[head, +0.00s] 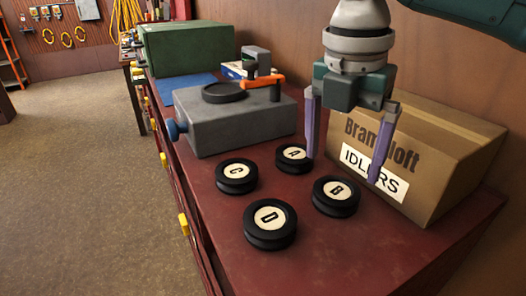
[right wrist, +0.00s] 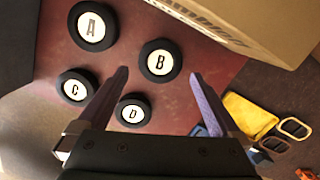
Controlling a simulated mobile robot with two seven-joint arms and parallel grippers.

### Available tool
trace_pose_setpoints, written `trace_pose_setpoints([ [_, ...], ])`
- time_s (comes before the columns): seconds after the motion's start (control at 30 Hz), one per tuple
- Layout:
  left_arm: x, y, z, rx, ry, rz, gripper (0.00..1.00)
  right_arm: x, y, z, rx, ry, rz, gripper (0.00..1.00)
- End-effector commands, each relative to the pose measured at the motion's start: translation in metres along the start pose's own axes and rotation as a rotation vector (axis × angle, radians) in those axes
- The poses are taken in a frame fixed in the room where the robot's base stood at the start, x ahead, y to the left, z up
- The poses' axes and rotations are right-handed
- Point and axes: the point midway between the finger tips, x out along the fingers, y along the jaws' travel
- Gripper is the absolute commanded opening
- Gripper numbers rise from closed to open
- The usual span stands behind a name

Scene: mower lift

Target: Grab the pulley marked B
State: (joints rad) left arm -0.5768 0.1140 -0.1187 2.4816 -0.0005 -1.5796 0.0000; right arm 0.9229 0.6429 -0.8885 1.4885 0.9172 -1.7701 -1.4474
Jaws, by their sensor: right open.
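Black pulley B (head: 336,196), with a white lettered face, lies flat on the red bench top in the head view. It also shows in the right wrist view (right wrist: 160,61), ahead of the fingertips. Pulleys A (head: 294,157), C (head: 237,176) and D (head: 270,223) lie flat around it, apart from one another. My right gripper (head: 342,170) is open and empty, with purple fingers pointing down above pulley B. In the right wrist view, its fingers (right wrist: 158,77) stand wide apart with nothing between them. My left gripper is in neither view.
A cardboard box (head: 434,150) marked IDLERS stands close behind the right gripper. A grey block fixture (head: 235,122) with an orange lever (head: 265,80) stands farther back, with a green box (head: 190,48) beyond. The front right bench top (head: 370,255) is clear.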

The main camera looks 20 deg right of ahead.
Motion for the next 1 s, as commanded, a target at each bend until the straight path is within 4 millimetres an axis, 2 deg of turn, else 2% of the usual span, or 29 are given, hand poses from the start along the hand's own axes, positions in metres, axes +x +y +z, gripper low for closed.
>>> trace_pose_setpoints([
  [0.17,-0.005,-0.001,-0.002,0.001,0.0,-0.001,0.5,0.015,-0.001,-0.001,0.0,0.001,-0.004,1.0],
  [0.3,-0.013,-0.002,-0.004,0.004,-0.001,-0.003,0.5,0.037,-0.002,-0.003,0.001,0.001,-0.005,1.0],
  [0.4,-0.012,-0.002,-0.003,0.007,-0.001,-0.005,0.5,0.053,-0.001,-0.002,0.002,-0.001,-0.003,1.0],
  [0.7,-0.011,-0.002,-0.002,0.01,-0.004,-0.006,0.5,0.061,-0.001,-0.002,-0.001,-0.002,0.001,1.0],
  [1.0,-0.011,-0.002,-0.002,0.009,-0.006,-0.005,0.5,0.06,-0.001,-0.002,0.0,-0.002,0.0,0.67],
])
